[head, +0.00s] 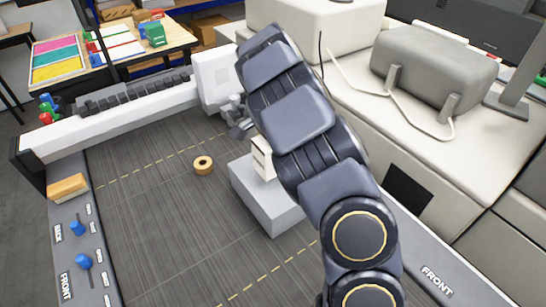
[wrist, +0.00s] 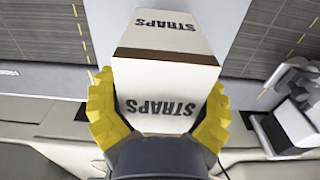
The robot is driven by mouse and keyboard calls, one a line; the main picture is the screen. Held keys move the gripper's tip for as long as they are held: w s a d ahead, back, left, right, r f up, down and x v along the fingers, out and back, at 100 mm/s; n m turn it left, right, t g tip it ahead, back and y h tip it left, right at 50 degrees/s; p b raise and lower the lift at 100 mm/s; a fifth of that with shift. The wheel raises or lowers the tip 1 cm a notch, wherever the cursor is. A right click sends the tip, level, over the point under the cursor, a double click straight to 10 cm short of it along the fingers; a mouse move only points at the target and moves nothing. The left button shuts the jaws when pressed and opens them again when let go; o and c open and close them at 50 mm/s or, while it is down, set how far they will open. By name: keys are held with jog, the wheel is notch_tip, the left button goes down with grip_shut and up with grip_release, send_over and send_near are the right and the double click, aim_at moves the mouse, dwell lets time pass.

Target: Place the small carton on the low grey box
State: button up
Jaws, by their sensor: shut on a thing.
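The small carton, cream with brown edges and the word STRAPS (wrist: 168,88), is between the yellow fingers of my gripper (wrist: 161,100) in the wrist view. My gripper is shut on its two sides. In the head view the carton (head: 262,158) shows only in part, beside my arm, which hides the rest and the gripper. The low grey box (head: 262,200) stands on the dark deck, and the carton appears over its top near the back. I cannot tell whether the carton touches the box.
A tan ring (head: 203,165) lies on the deck left of the box. A wooden block (head: 68,187) sits on the left rail near blue knobs. A white wall with a dark row (head: 135,95) runs along the back. Open deck lies left of the box.

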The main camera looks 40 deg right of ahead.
jog(key=shift+w+d+f, duration=0.15)
jog(key=shift+w+f, duration=0.1)
jog(key=shift+f, duration=1.6)
jog(key=shift+f, duration=0.1)
jog(key=o, duration=1.1)
jog(key=shift+o, duration=0.2)
